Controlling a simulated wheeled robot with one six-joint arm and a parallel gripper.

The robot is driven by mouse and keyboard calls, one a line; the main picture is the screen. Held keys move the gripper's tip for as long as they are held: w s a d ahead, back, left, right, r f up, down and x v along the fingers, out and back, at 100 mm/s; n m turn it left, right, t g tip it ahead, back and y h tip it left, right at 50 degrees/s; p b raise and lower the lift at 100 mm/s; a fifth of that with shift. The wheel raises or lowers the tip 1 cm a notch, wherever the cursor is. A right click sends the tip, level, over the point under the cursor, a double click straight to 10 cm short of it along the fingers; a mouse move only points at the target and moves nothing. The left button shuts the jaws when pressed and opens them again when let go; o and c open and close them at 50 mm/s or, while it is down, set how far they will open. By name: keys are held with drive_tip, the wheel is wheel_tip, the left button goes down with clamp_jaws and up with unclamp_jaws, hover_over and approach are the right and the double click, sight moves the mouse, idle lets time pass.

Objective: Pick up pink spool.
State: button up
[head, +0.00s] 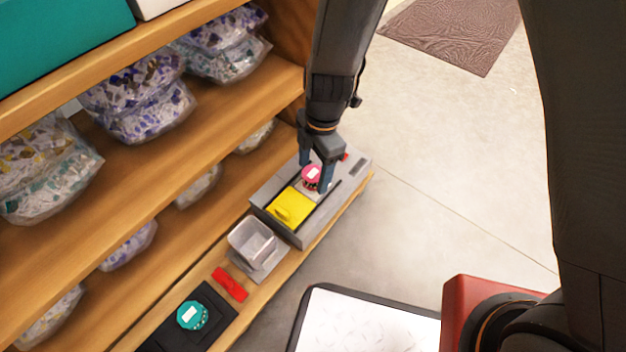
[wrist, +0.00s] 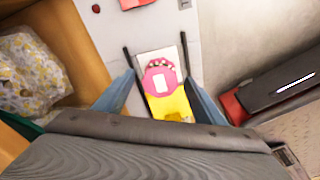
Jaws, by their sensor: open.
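The pink spool (head: 311,177) has a white label and sits on the grey device on the low shelf, just behind a yellow block (head: 289,207). In the wrist view the pink spool (wrist: 160,80) lies ahead, between the two blue fingers, with the yellow piece (wrist: 170,105) nearer to me. My gripper (head: 317,178) is above the device with its fingers apart on either side of the spool. It is open in the wrist view too (wrist: 160,88). I cannot tell whether the fingers touch the spool.
A grey bin (head: 252,240), a red piece (head: 229,284) and a teal spool (head: 192,315) on a black base stand along the same shelf. Shelves with bagged goods (head: 140,100) rise at left. Open floor (head: 450,160) lies to the right.

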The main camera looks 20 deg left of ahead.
drive_tip(key=shift+s+f, duration=0.1)
drive_tip(key=shift+f, duration=0.7)
drive_tip(key=c, duration=1.3)
